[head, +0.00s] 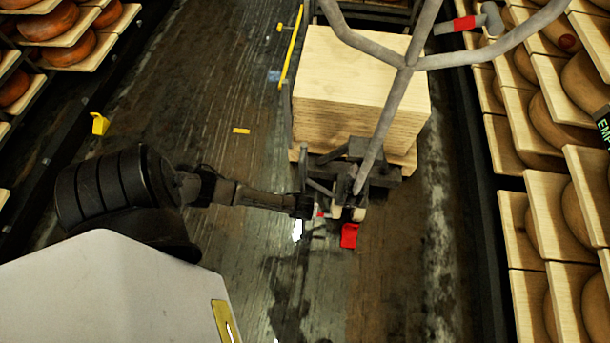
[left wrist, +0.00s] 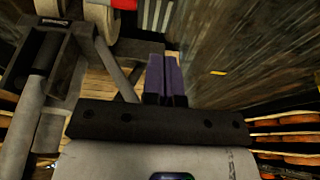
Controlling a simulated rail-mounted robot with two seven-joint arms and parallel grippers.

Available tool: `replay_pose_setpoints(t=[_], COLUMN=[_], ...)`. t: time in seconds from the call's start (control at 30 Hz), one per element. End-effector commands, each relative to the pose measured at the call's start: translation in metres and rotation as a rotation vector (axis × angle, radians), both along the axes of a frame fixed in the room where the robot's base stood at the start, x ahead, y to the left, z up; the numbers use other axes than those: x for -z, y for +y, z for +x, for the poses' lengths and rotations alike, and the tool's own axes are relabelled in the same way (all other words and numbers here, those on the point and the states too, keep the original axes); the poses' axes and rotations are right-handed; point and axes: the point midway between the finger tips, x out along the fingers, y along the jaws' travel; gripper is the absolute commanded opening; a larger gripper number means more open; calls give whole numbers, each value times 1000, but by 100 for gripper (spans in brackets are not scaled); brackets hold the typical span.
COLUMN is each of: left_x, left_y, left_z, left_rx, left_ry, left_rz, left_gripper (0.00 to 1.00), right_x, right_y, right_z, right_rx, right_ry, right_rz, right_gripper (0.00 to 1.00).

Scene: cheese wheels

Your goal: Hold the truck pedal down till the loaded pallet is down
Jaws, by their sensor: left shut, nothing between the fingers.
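The red pedal (head: 349,236) sits low at the near end of the grey pallet truck (head: 375,172); its edge shows at the top of the left wrist view (left wrist: 123,4). The truck's grey tubular handle (head: 400,90) rises in front of the load. A stack of pale boards (head: 355,95) rests on a wooden pallet (head: 407,160); a gap to the floor cannot be made out. My left gripper (head: 308,207) is beside the truck's base, left of the pedal and apart from it. Its dark purple fingers (left wrist: 167,72) are together and empty. My right gripper is not in view.
Shelves of cheese wheels line the left (head: 60,50) and right (head: 560,200) sides. A yellow bar (head: 291,48) stands left of the stack. A small yellow piece (head: 241,131) lies on the floor. The wooden floor (head: 190,100) left of the truck is mostly clear.

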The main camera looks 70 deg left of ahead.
Motion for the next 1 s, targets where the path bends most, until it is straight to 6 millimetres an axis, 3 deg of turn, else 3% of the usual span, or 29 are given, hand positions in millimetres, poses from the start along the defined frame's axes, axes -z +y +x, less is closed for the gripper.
replay_pose_setpoints(t=[0.5,0.7,1.0], left_x=[73,88,94], left_y=[17,21,23], left_z=[11,13,15], left_rx=[2,1,0], left_ry=[0,0,0], left_rz=[1,0,0], left_gripper=[0,0,0], right_x=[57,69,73], right_y=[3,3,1], right_z=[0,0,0], right_rx=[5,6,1], right_ry=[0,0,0], right_rz=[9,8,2], right_gripper=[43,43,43])
